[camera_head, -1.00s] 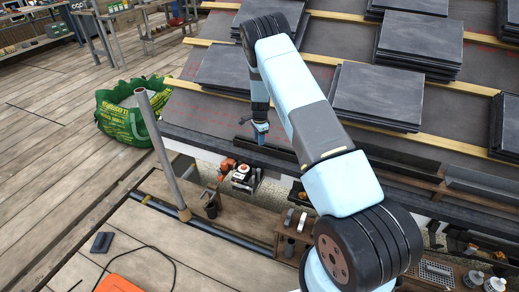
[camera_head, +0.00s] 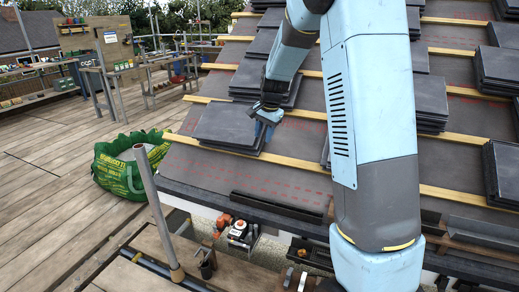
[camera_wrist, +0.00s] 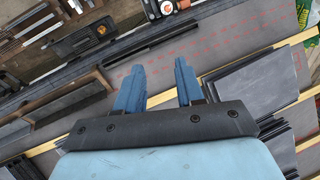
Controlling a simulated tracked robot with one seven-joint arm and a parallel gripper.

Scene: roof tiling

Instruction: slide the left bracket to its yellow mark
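My gripper (camera_head: 268,115) is over the tile stack at the left of the roof in the head view. In the wrist view its two blue fingers (camera_wrist: 160,68) stand apart with nothing between them. A long dark strip (camera_head: 278,208) lies along the roof's lower edge, below my gripper in the head view. It also shows beyond the fingers in the wrist view (camera_wrist: 152,44). A small dark upright piece (camera_head: 207,264) stands on the plank below the eave; I cannot tell if either is the left bracket. I cannot make out its yellow mark.
Stacks of dark slate tiles (camera_head: 232,127) lie on the roof between yellowish battens (camera_head: 300,113). A grey pole (camera_head: 158,215) rises in front of the eave, beside a green bag (camera_head: 118,172). An orange-and-white tool (camera_head: 238,232) lies below the eave. The deck at left has clear room.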

